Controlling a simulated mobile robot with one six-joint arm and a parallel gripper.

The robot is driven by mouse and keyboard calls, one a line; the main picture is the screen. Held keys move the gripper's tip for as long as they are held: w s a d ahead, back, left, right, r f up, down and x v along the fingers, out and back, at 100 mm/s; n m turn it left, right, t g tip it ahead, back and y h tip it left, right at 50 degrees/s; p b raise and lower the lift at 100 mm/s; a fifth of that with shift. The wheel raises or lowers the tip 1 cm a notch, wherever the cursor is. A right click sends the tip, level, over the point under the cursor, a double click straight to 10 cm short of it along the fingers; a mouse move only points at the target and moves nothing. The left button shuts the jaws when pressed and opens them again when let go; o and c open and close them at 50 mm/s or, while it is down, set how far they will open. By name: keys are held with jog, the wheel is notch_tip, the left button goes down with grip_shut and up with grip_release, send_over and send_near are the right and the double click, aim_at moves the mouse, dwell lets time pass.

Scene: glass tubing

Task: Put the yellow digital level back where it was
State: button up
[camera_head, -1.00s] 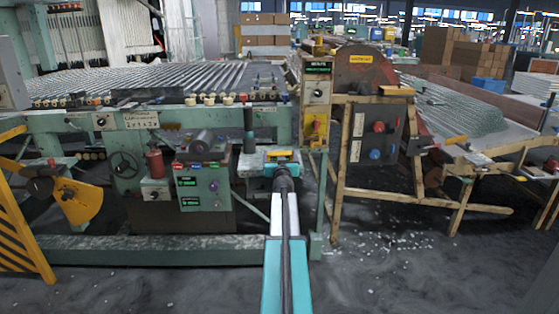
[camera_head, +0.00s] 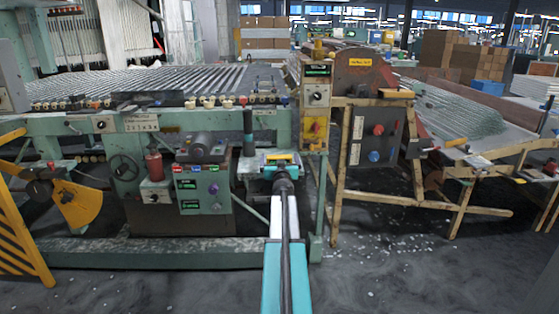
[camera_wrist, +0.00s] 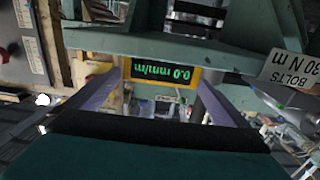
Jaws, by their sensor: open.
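The yellow digital level (camera_wrist: 128,70) shows in the wrist view as a yellow-framed block. Its dark display has green digits that appear upside down. In the head view the level (camera_head: 279,156) is a small yellow item just beyond my arm's end, at the pale green shelf of the machine. My gripper (camera_wrist: 160,84) is open, with one finger on each side of the level in the wrist view. Whether the fingers touch it cannot be told.
A dark upright cylinder (camera_head: 248,133) stands just left of the level. A green control box (camera_head: 204,189) is further left. A post with a yellow switch panel (camera_head: 315,130) rises close on the right. In the wrist view a white bolts label (camera_wrist: 288,75) is at right.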

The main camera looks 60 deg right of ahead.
jog(key=p+v, duration=0.1)
jog(key=v, duration=1.1)
dwell(0.4)
jog(key=shift+w, duration=0.1)
dwell(0.6)
